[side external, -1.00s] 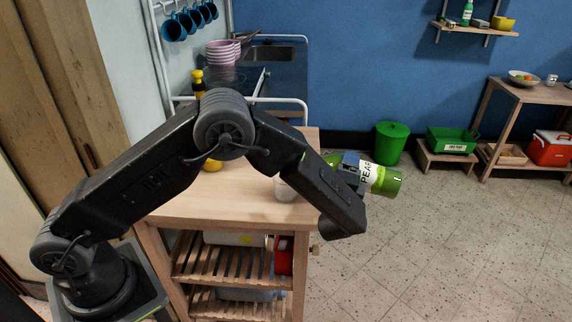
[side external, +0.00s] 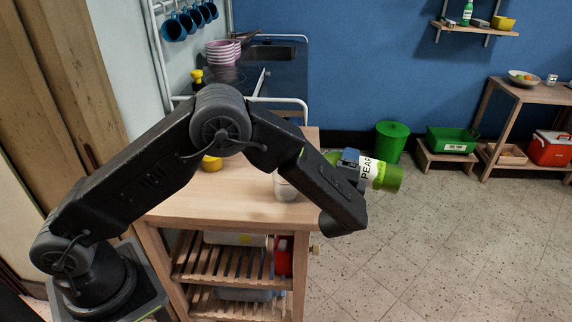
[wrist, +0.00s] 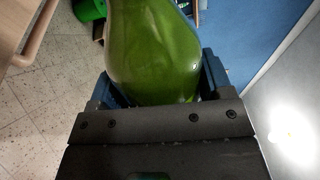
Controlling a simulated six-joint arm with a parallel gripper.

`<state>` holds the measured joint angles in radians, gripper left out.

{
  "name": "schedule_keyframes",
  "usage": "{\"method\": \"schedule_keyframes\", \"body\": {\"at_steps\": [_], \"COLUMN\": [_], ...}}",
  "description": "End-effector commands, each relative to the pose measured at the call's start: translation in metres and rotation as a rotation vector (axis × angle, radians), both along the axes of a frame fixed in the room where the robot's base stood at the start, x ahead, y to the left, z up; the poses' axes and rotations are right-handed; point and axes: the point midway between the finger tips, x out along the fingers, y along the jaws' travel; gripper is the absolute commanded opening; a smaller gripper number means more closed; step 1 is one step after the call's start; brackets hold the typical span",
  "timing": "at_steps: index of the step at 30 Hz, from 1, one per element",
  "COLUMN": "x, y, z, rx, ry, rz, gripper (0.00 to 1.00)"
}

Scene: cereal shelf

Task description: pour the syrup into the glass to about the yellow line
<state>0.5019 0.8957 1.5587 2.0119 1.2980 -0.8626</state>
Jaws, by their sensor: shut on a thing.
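My gripper (side external: 350,163) is shut on a green bottle (side external: 387,177) with a white label that reads "PEAR". The bottle lies nearly level, its base to the right and its neck end to the left, partly behind my gripper. In the wrist view the bottle's green body (wrist: 155,50) fills the space between the jaws; its mouth is out of view. The glass (side external: 285,189) stands upright on the wooden cart top (side external: 235,205), to the left of and below the bottle. My arm partly covers the glass. Its yellow line and its fill level are too small to tell.
A yellow item (side external: 211,163) sits on the cart top, partly behind my arm. A white rail (side external: 280,101) and stacked bowls (side external: 222,53) stand behind the cart. Open tiled floor (side external: 440,245) lies to the right.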

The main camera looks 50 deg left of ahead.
Motion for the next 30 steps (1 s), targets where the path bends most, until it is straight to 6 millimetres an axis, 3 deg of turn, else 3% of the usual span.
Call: {"method": "schedule_keyframes", "body": {"at_steps": [30], "x": [0.0005], "y": [-0.0002], "z": [0.0108], "rx": [-0.053], "ry": [-0.038], "rz": [0.0], "gripper": [0.29]}}
